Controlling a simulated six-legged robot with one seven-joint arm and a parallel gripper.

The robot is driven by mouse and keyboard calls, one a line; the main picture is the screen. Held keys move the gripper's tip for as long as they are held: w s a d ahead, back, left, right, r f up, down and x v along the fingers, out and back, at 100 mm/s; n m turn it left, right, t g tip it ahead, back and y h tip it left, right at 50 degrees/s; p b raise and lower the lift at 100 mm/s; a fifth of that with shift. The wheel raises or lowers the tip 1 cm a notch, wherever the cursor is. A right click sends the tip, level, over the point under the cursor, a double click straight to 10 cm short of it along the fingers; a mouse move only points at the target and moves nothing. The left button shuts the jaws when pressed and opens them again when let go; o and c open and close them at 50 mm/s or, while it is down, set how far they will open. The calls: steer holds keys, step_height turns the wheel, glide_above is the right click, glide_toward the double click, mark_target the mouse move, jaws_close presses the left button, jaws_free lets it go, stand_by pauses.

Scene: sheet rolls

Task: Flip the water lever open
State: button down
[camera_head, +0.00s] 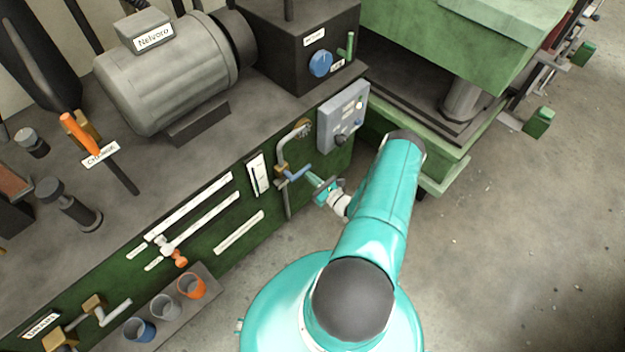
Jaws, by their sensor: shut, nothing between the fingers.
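A small blue lever (294,175) sits on a thin vertical metal pipe (287,200) on the front of the green machine panel. It appears to be the water lever; no readable label confirms this. The blue handle points right and slightly up, toward my gripper. My gripper (313,180) is shut and empty, just right of the lever's end. I cannot tell whether its fingertips touch the lever. My turquoise arm reaches up from the bottom and hides part of the floor behind it.
A grey control box (343,115) is mounted close above my gripper. A white gauge plate (258,175) is left of the pipe. A cup shelf (212,283) juts out at lower left. A black box with a blue knob (320,63) stands above. Open floor (520,240) lies right.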

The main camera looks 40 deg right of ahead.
mark_target(303, 170)
steer(key=shift+d+r+n, duration=0.15)
steer(key=shift+r+n, duration=0.25)
steer(key=shift+n, duration=0.2)
stand_by(0.3)
steer(key=r+n, duration=0.2)
steer(key=n, duration=0.2)
steer(key=a+r+n, duration=0.1)
steer(key=r+n, duration=0.1)
steer(key=n, duration=0.3)
steer(key=a+r+n, duration=0.1)
steer(key=r+n, duration=0.1)
steer(key=n, duration=0.2)
steer(key=shift+a+r+y, duration=0.1)
steer(key=shift+r+y, duration=0.2)
steer(key=shift+r, duration=0.1)
steer(key=a+n, duration=0.1)
steer(key=a+r+n, duration=0.1)
steer(key=n, duration=0.1)
steer(key=shift+g, duration=0.3)
steer(key=shift+a, duration=0.1)
